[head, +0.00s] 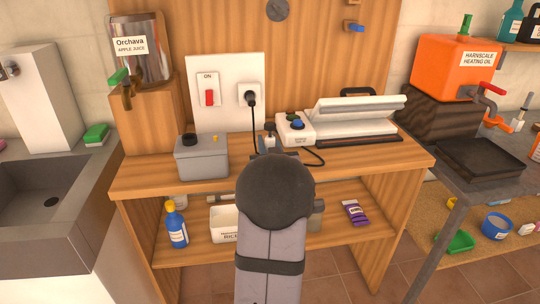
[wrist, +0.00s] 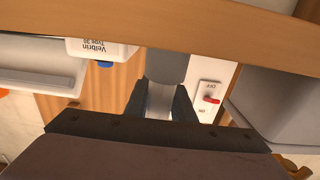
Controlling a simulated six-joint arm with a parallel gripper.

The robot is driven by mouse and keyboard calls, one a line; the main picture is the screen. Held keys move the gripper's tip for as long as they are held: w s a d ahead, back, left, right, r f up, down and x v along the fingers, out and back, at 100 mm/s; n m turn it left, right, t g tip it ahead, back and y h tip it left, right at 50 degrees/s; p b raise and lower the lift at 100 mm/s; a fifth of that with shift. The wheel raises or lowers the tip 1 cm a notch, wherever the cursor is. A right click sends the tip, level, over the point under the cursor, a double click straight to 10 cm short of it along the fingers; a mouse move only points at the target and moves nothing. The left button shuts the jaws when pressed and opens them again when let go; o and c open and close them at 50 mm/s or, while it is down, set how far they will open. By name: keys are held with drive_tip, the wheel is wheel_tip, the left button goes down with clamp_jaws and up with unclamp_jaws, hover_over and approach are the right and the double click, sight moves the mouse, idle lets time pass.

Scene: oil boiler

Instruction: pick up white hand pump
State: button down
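A small white piece (head: 269,141), which looks like part of the white hand pump, shows on the bench top just beyond my arm in the head view. My gripper (head: 268,130) is at that spot, and my own wrist hides most of it. In the wrist view, a pale grey-white upright shape (wrist: 160,97) stands between the two dark fingers of my gripper (wrist: 160,103). The fingers are apart, with the pale shape filling the gap. I cannot tell whether they touch it.
A grey box (head: 202,158) stands left on the wooden bench. A white device with knobs (head: 295,129) and a sealer-like machine (head: 352,120) stand right. A black cord (head: 253,122) hangs from the wall socket close to my gripper. A shelf with a blue bottle (head: 176,226) is below.

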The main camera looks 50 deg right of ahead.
drive_tip(key=shift+r, duration=0.1)
wheel_tip(320, 180, up, 10)
drive_tip(key=p, duration=0.1)
idle(0.6)
